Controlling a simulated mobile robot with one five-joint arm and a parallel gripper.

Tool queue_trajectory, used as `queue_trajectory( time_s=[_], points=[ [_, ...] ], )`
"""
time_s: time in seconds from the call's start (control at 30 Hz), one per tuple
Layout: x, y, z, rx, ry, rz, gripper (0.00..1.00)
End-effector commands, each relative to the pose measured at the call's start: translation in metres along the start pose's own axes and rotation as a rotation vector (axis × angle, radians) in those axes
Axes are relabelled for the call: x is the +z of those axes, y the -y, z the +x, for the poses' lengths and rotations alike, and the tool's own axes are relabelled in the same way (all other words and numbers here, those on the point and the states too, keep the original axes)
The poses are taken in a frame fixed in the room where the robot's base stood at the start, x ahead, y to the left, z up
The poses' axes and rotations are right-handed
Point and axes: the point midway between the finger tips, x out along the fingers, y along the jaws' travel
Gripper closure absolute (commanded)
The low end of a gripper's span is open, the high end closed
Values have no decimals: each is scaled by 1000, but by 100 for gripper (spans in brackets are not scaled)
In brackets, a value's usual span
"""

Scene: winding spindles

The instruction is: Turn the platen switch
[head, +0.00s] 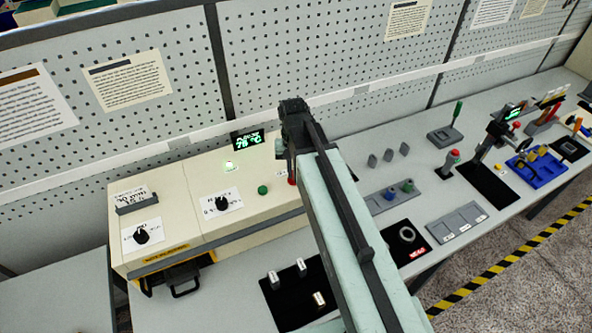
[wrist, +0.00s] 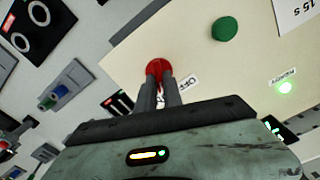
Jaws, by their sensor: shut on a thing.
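The cream machine (head: 190,215) stands on the bench with a green display (head: 248,138) reading about 76 °C. A red knob (wrist: 157,67), beside a small label that seems to read OFF, sits near the edge of its top panel. A bit of the red knob (head: 291,181) also shows below my arm's end in the head view. My gripper (wrist: 160,78) is shut on the red knob, its two dark fingers close together on it. Black rotary knobs sit on white labels, one at the middle (head: 222,203) and one at the left (head: 141,235).
A green button (head: 263,190) and a lit green lamp (head: 229,166) are on the same panel. A black mat (head: 285,305) with small blocks lies in front. Fixtures and trays (head: 458,226) fill the bench at right. A perforated board (head: 290,60) stands behind.

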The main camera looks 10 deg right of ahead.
Motion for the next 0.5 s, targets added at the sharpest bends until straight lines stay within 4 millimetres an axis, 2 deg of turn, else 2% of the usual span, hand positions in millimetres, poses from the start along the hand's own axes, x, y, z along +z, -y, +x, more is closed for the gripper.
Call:
queue_trajectory(
  time_s=[0.5],
  points=[
    [1, 3, 0, 0, 1, -489, 100]
  ],
)
